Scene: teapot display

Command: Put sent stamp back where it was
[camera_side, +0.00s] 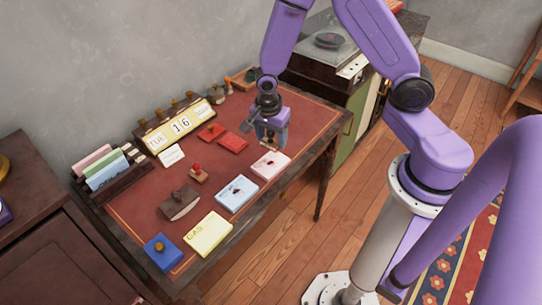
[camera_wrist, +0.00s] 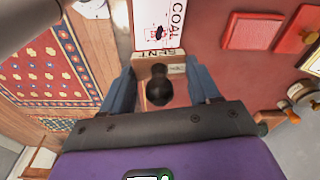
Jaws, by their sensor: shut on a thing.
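The sent stamp (camera_wrist: 160,88) is a wooden block with a round black knob, and lettering reading SENT shows at its far edge in the wrist view. My gripper (camera_wrist: 162,92) is shut on it, with one blue finger on each side. In the side view my gripper (camera_side: 268,140) points down over the back right part of the desk, behind the pink card (camera_side: 271,165). The stamp is mostly hidden by the fingers there, and I cannot tell its height above the desk. Several stamps (camera_side: 228,87) stand along the desk's back edge.
Two red pads (camera_side: 232,142) lie left of my gripper. A blue card (camera_side: 236,194), a yellow card (camera_side: 207,234) and a blue box (camera_side: 163,252) line the front. A date calendar (camera_side: 180,124) stands at the back. The desk (camera_side: 305,125) is bare right of my gripper.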

